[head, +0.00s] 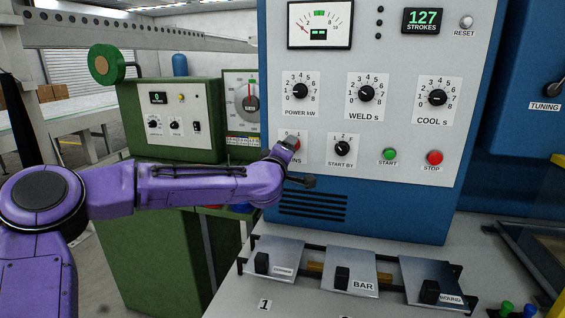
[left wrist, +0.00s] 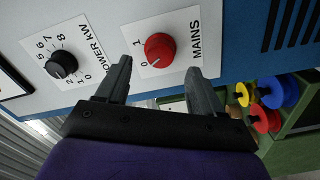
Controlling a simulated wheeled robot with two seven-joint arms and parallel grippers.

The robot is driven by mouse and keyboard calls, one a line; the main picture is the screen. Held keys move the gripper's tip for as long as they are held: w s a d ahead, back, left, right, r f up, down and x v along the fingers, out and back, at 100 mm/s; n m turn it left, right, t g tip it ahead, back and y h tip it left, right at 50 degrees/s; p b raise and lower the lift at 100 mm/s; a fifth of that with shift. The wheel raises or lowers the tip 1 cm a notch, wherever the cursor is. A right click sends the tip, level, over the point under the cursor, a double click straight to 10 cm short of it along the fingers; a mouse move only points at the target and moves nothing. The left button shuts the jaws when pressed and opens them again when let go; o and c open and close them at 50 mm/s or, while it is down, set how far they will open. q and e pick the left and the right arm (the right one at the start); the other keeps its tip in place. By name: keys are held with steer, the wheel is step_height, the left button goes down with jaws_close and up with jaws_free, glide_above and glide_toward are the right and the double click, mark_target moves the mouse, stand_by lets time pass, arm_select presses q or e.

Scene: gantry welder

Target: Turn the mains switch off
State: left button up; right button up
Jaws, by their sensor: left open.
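The mains switch is a red round knob (left wrist: 160,50) on a white plate lettered MAINS, with 0 and 1 marked beside it. In the left wrist view its pale pointer mark appears to face the 0. In the head view the red knob (head: 292,143) is partly hidden by my left arm. My left gripper (left wrist: 159,67) is open, with one fingertip on each side of the knob in the picture. No contact is visible, and I cannot tell how deep the fingers reach. My right gripper is not in view.
The POWER knob (head: 300,91) is above the switch; the START BY knob (head: 342,148), green START button (head: 389,154) and red STOP button (head: 434,157) are to its right. Tilted metal plates (head: 350,275) stand on the bench below. A green cabinet (head: 175,120) is at left.

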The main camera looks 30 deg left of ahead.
arm_select(q)
steer(key=b+v, duration=0.1)
steer(key=v, duration=0.5)
steer(key=shift+s+d, duration=0.1)
steer(key=shift+d, duration=0.05)
